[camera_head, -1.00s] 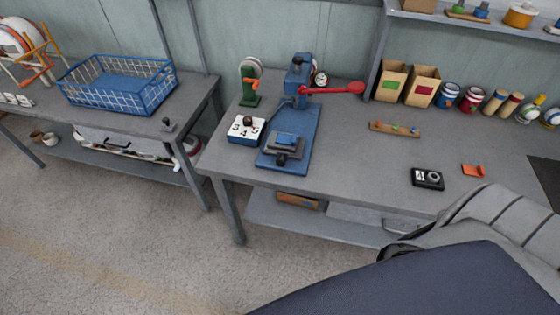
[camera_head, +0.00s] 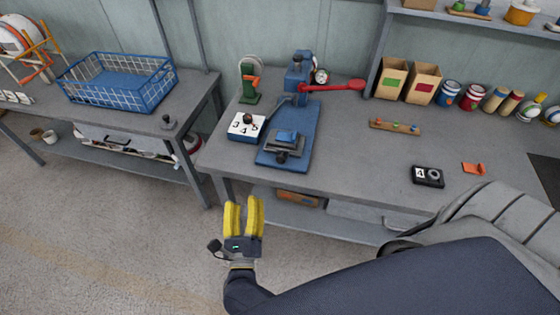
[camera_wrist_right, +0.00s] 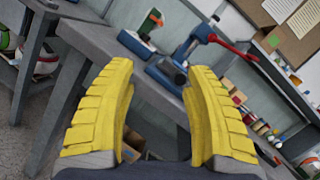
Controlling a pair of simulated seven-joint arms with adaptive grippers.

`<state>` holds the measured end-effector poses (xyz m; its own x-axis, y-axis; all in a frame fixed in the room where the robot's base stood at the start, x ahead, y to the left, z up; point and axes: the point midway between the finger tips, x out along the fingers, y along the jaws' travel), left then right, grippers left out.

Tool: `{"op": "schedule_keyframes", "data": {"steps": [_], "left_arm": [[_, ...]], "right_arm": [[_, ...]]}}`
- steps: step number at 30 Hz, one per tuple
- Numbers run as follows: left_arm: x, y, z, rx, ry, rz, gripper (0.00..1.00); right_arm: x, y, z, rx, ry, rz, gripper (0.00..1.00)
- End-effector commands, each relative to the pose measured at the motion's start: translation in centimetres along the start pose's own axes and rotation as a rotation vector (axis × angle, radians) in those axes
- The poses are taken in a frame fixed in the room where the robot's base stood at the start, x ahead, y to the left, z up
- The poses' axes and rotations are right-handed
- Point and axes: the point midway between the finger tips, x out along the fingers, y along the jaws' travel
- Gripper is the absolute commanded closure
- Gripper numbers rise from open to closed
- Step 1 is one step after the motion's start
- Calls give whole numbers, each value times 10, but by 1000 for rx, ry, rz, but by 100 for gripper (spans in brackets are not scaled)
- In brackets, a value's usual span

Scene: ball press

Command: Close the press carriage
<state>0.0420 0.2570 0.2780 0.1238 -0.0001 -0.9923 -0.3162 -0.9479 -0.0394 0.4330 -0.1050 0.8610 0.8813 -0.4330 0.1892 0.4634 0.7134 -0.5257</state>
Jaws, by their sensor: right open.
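The blue press (camera_head: 297,80) with a long red lever (camera_head: 333,88) stands on the grey workbench. My right gripper (camera_head: 243,203), with yellow fingers, is open and empty in front of the bench edge, below the press. In the right wrist view the open fingers (camera_wrist_right: 160,80) frame the bench, and the press (camera_wrist_right: 195,45) shows beyond them. My left gripper is not in view.
A white numbered block (camera_head: 246,126) and a green device (camera_head: 250,80) stand left of the press. A wooden strip with pegs (camera_head: 395,126) and a black counter (camera_head: 427,176) lie to the right. The bench front (camera_head: 330,180) is clear.

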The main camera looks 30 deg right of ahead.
Motion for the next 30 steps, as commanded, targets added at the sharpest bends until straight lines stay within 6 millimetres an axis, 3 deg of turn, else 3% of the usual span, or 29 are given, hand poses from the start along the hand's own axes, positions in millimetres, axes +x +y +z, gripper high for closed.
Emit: {"op": "schedule_keyframes", "data": {"steps": [3,6,10,16,30], "left_arm": [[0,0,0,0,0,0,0],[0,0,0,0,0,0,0],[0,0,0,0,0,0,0],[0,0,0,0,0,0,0],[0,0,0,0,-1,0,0]], "right_arm": [[2,-27,-12,253,123,-87,49],[0,-38,-26,393,200,-145,49],[-4,-42,-42,493,256,-191,49],[2,-45,-47,538,260,-210,49],[77,-55,-70,534,256,-209,49]]}}
